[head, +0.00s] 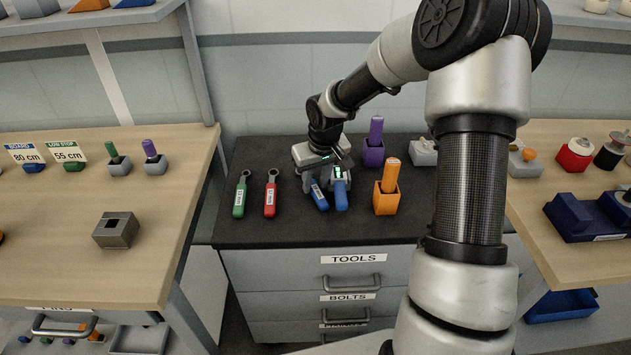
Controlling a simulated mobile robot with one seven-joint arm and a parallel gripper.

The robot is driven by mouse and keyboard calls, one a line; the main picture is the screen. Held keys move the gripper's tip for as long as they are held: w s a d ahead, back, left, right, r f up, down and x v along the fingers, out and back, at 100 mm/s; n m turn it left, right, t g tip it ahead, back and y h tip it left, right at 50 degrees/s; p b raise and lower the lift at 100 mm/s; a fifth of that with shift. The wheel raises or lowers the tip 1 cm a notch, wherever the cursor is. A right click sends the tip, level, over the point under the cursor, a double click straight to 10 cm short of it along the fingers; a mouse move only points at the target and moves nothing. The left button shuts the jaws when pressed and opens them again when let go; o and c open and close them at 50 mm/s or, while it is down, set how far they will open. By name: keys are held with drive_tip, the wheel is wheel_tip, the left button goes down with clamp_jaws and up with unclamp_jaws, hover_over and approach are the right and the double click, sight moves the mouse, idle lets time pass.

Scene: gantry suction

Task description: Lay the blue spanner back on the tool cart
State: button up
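The tool cart (290,232) has a dark top and stands in the middle of the head view. My gripper (329,187) points down low over the cart top. Two blue handle-like shapes show side by side under it: one tilted, with a pale label (319,196), and one nearly upright in the picture (341,196). At least one looks like the blue spanner's handle; the gripper hides the upper ends. I cannot tell whether the fingers are closed on a spanner, or whether it touches the cart top.
A green spanner (240,196) and a red spanner (270,196) lie left of my gripper. An orange holder (385,202) with an orange handle stands close right, a purple holder (373,156) behind it. Wooden tables flank the cart. The cart's front left is clear.

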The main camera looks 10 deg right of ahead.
drive_tip(key=shift+r, duration=0.1)
drive_tip(key=p+v, duration=0.2)
drive_tip(key=v, duration=1)
drive_tip(key=shift+p, duration=0.3)
